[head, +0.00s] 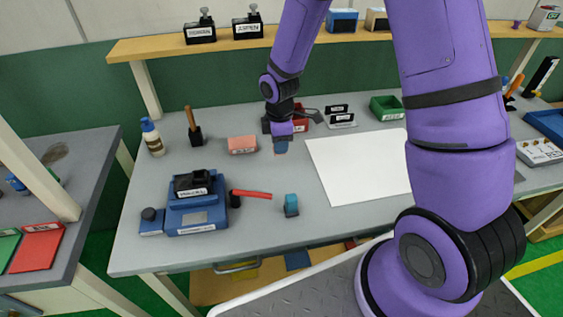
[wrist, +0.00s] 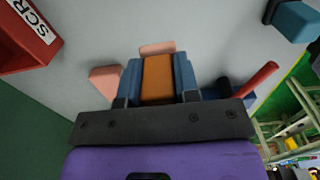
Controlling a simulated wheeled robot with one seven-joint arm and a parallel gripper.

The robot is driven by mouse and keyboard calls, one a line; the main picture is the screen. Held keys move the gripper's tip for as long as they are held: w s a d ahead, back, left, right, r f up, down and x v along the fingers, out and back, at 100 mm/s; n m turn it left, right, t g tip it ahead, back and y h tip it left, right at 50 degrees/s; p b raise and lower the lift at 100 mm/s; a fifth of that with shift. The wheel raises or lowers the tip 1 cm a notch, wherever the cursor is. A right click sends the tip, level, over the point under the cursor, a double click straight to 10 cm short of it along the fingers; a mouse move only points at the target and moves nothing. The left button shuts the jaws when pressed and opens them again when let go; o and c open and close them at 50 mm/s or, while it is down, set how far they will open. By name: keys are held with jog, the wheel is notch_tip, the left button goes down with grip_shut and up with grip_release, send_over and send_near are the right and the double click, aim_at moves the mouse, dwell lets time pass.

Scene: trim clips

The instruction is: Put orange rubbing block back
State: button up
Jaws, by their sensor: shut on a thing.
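My gripper (wrist: 158,85) is shut on the orange rubbing block (wrist: 157,78), which sits between its two blue-grey fingers in the wrist view. In the head view my gripper (head: 281,146) is over the grey bench, right of a pink labelled block-like item (head: 242,144). The held block is mostly hidden there by the gripper. Pink surfaces (wrist: 106,78) show past the fingers in the wrist view; I cannot tell whether they are one thing.
A red bin (head: 301,118) stands close behind my gripper, with a green bin (head: 386,107) farther right. A white sheet (head: 355,163) lies at right. A blue machine (head: 197,209), a red-handled tool (head: 250,194) and a teal item (head: 291,205) stand nearer the front.

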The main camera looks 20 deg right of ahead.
aim_at(280, 168)
jog(key=shift+f, duration=3.3)
jog(key=shift+f, duration=0.15)
jog(key=o, duration=1)
